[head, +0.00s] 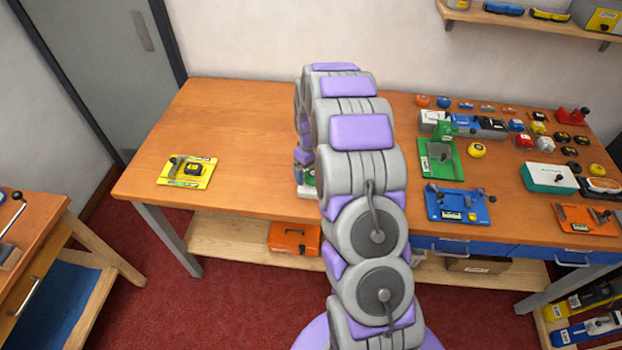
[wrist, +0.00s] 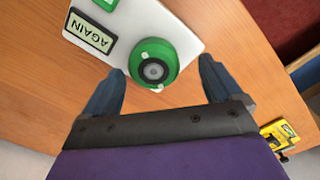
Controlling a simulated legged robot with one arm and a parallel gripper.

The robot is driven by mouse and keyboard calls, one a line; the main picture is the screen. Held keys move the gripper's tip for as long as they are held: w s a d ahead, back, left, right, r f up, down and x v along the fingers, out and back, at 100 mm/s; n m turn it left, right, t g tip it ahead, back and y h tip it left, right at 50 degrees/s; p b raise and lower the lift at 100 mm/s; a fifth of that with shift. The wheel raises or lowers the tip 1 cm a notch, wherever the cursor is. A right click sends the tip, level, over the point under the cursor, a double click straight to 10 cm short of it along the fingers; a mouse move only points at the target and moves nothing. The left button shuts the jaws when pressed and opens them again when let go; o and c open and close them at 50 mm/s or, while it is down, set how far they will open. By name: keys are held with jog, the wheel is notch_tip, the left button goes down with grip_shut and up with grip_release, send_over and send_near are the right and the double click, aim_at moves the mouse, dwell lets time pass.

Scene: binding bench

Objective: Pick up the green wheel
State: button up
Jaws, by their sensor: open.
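The green wheel (wrist: 153,68) shows in the wrist view, a round green disc with a grey hub and small white marks on its rim. It sits at the edge of a white board (wrist: 188,40) with a green square and a label reading "AGAIN" (wrist: 90,39). My gripper (wrist: 163,82) is open. Its two fingers stand apart, with the wheel just beyond and between their tips, nearer the left finger. I cannot tell whether that finger touches it. In the head view my arm hides most of this spot; a bit of the white board (head: 306,191) shows beside the arm.
A yellow device (head: 187,172) lies on the left of the wooden bench (head: 240,125). A green device (head: 440,160), a blue device (head: 460,205) and several small coloured items crowd the right side. The bench between the yellow device and my arm is clear.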

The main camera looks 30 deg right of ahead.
jog(key=shift+d+f, duration=0.2)
jog(key=shift+f, duration=0.45)
jog(key=shift+d, duration=0.5)
jog(key=shift+a, duration=0.5)
jog(key=c, duration=0.9)
jog(key=shift+d, duration=0.25)
jog(key=shift+c, duration=1.4)
jog(key=shift+r, duration=0.15)
